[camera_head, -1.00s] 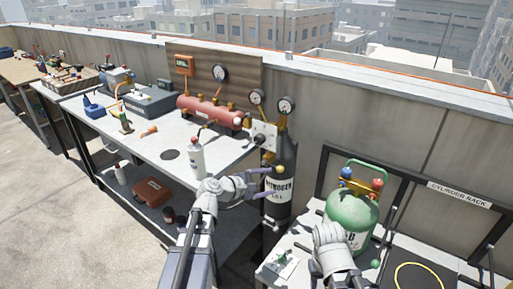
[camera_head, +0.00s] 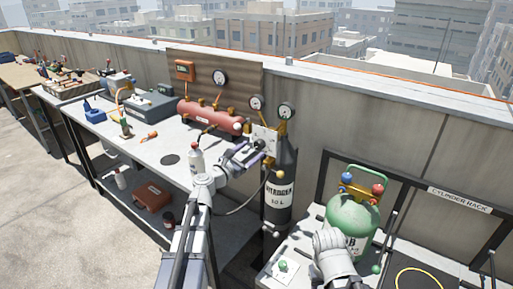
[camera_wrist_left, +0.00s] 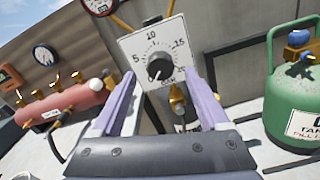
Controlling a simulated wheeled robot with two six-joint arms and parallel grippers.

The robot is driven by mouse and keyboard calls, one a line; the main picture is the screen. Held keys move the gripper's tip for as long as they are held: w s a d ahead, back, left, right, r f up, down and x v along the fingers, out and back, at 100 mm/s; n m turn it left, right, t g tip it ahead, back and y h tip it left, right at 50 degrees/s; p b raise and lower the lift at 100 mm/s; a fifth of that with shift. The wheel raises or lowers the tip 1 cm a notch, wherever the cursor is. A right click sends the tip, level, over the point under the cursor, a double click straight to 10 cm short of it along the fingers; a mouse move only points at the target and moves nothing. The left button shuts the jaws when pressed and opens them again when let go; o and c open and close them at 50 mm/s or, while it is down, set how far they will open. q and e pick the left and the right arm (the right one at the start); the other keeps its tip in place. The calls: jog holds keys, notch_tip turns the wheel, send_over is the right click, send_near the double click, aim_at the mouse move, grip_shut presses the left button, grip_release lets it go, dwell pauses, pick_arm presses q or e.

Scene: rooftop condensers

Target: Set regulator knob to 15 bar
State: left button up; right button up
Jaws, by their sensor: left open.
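The regulator knob (camera_wrist_left: 160,68) is black and round, on a white square dial plate (camera_wrist_left: 142,45) marked 5, 10 and 15 in the left wrist view. I cannot read clearly where its pointer stands. My left gripper (camera_wrist_left: 163,82) is open, its two purple fingers reaching towards the plate, one on each side below the knob. I cannot tell whether they touch it. In the head view my left gripper (camera_head: 259,152) is in front of the plate (camera_head: 266,134), above the nitrogen cylinder (camera_head: 279,200), and partly hides the knob. My right arm shows at lower right, its fingers unseen.
Two gauges (camera_head: 256,103) (camera_head: 286,111) stand above the plate. A red manifold tank (camera_head: 207,115) and a white bottle (camera_head: 196,160) are on the bench at left. A green tank (camera_head: 352,220) stands at right, near my right arm.

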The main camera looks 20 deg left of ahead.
aim_at(257, 146)
pick_arm(q)
jog(key=x, duration=0.4)
jog(key=shift+s, duration=0.1)
grip_shut()
dwell(0.5)
